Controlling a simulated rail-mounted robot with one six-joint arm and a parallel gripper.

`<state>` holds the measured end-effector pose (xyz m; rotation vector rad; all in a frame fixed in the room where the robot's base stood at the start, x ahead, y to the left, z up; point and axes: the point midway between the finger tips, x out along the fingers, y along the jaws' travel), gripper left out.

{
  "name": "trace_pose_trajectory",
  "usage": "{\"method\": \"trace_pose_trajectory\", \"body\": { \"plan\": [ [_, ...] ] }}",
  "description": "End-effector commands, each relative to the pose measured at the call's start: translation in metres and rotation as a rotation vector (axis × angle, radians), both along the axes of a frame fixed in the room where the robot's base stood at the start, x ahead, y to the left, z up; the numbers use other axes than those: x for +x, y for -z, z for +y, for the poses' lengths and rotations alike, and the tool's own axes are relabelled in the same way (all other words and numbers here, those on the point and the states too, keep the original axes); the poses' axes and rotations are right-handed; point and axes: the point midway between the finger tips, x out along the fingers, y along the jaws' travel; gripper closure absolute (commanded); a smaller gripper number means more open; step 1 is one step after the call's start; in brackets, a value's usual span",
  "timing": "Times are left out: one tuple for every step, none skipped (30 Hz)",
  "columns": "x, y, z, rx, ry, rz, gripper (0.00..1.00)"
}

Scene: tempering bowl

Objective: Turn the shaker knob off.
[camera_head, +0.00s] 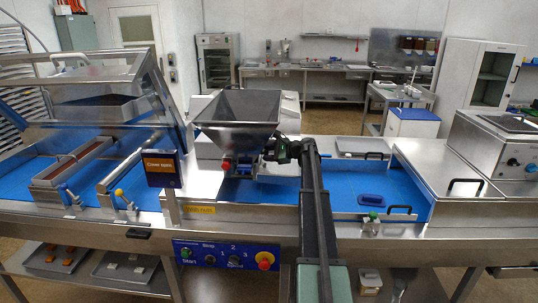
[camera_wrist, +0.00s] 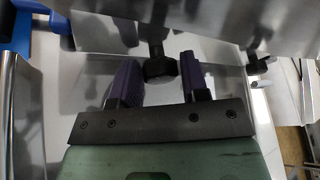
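My gripper (camera_wrist: 158,64) shows two purple fingers standing apart in the wrist view. A black round knob (camera_wrist: 161,68) on a short stem lies between their tips in the picture, and I see a gap on each side of it. Whether the fingers reach around it in depth I cannot tell. In the head view my gripper (camera_head: 279,150) is at the right side of the steel hopper (camera_head: 237,115), and the knob there is hidden behind it. No label shows which knob is the shaker's. The blue control panel (camera_head: 226,254) has several small black knobs and a green start button.
A red-yellow emergency stop (camera_head: 265,261) sits on the panel's right end. A brown sign (camera_head: 162,169) stands left of the hopper. A machine with black and blue knobs (camera_head: 514,162) stands at the far right.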

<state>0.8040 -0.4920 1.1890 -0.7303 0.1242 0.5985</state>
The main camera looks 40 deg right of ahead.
Motion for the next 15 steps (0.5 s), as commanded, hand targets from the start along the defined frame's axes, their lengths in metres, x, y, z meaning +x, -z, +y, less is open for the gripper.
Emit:
{"method": "trace_pose_trajectory", "body": {
  "plan": [
    [-0.0001, 0.0, 0.0, 0.0, 0.0, 0.0, 0.66],
    [-0.0001, 0.0, 0.0, 0.0, 0.0, 0.0, 0.71],
    [-0.0001, 0.0, 0.0, 0.0, 0.0, 0.0, 0.77],
    [-0.0001, 0.0, 0.0, 0.0, 0.0, 0.0, 0.82],
    [-0.0002, -0.0001, -0.0001, 0.0, 0.0, 0.0, 0.86],
    [-0.0002, -0.0001, -0.0001, 0.0, 0.0, 0.0, 0.9],
    [-0.0001, 0.0, -0.0002, 0.0, 0.0, 0.0, 0.9],
    [-0.0001, 0.0, -0.0002, -0.001, 0.0, -0.001, 0.9],
    [-0.0001, 0.0001, -0.0002, -0.002, 0.0, -0.002, 0.9],
    [-0.0001, 0.0001, -0.0002, -0.003, 0.0, -0.003, 0.9],
    [-0.0001, 0.0003, -0.0003, -0.004, 0.001, -0.006, 0.9],
    [-0.0002, 0.0005, -0.0002, -0.008, 0.001, -0.01, 0.9],
    [-0.0002, 0.0007, -0.0002, -0.012, 0.001, -0.014, 0.9],
    [-0.0003, 0.001, -0.0002, -0.016, 0.001, -0.019, 0.9],
    [-0.0004, 0.0013, -0.0001, -0.025, 0.001, -0.028, 0.9]
  ]
}}
